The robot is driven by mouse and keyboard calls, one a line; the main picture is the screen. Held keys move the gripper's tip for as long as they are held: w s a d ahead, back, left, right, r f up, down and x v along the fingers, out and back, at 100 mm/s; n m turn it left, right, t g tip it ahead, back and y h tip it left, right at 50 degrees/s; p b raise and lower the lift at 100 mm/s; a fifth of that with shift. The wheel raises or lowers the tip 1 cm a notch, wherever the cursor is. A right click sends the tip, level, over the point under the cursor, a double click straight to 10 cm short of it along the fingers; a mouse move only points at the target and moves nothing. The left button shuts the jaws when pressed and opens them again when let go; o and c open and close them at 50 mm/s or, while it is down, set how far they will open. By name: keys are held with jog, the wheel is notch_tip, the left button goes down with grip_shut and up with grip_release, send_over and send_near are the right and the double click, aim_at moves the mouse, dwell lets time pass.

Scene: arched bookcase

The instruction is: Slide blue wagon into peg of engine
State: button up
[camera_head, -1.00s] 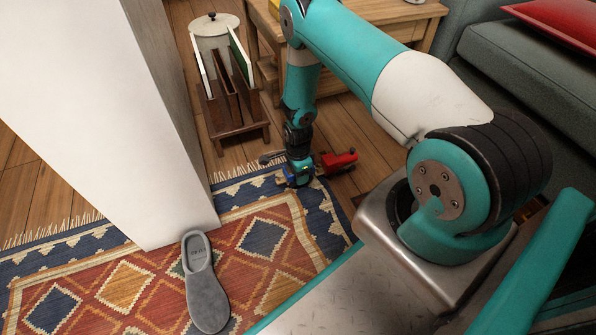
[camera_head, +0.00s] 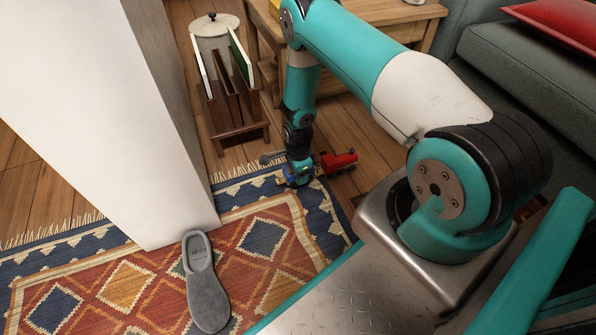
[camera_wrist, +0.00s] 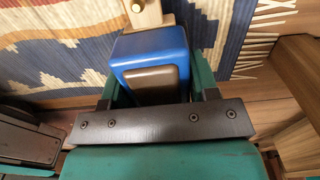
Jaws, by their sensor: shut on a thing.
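The blue wagon (camera_wrist: 160,47) is between the fingers of my gripper (camera_wrist: 160,88) in the wrist view. It has a brown block on top and a light wooden piece (camera_wrist: 146,14) at its far end. In the head view my gripper (camera_head: 298,180) is low at the rug's edge, and a little of the blue wagon (camera_head: 288,172) shows beside it. The red engine (camera_head: 340,161) stands just right of my gripper. I cannot tell whether wagon and engine touch; the gripper hides the space between them.
A grey slipper (camera_head: 205,285) lies on the patterned rug (camera_head: 120,285). A white cabinet (camera_head: 90,110) rises at left. A wooden rack (camera_head: 235,115) stands behind, with a wooden table (camera_head: 350,60) and grey sofa (camera_head: 540,85) to the right.

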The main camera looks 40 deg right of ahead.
jog(key=shift+f+b, duration=0.95)
jog(key=shift+f, duration=0.4)
jog(key=o, duration=1)
jog(key=shift+o, duration=0.2)
jog(key=shift+r, duration=0.1)
notch_tip(320, 180, up, 17)
jog(key=p, duration=0.9)
jog(key=shift+r+p, duration=0.15)
jog(key=shift+p, duration=0.25)
